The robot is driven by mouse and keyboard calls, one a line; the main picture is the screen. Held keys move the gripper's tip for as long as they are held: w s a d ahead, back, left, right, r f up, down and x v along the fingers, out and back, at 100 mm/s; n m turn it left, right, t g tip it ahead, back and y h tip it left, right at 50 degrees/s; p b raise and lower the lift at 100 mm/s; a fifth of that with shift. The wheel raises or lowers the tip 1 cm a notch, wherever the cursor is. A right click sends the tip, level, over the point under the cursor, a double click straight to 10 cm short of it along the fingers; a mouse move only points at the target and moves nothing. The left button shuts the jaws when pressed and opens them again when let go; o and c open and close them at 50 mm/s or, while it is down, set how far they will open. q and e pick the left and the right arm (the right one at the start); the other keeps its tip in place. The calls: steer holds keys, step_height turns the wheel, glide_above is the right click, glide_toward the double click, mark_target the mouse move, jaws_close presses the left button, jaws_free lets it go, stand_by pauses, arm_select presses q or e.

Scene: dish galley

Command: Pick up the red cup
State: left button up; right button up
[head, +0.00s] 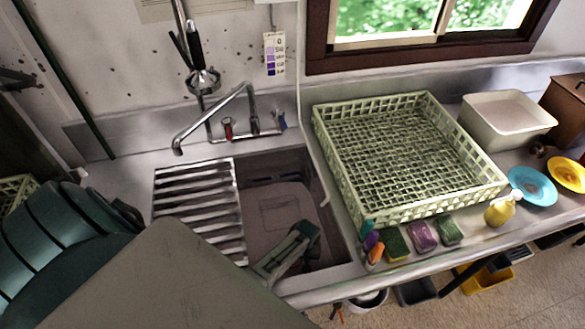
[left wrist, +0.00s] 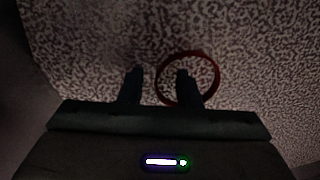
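The red cup shows in the left wrist view as a thin round red rim (left wrist: 217,75), right of centre; its body cannot be made out. My left gripper (left wrist: 158,76) is open in that view. Its right finger overlaps the inside of the rim, and its left finger is outside, so the rim's left side lies between them. I cannot tell whether the fingers are above the rim or down beside it. In the head view my left gripper (head: 296,246) is down in the sink basin (head: 285,207), and the cup is not visible. My right gripper is not in view.
A slatted drainer (head: 198,205) covers the sink's left part. The tap (head: 215,118) arches behind it. A green dish rack (head: 410,150) stands right of the sink. Plates (head: 532,186) and a white tub (head: 507,120) are farther right.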

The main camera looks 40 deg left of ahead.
arm_select(q)
steer(key=shift+f, duration=1.9)
steer(key=shift+c, duration=0.2)
jaws_close()
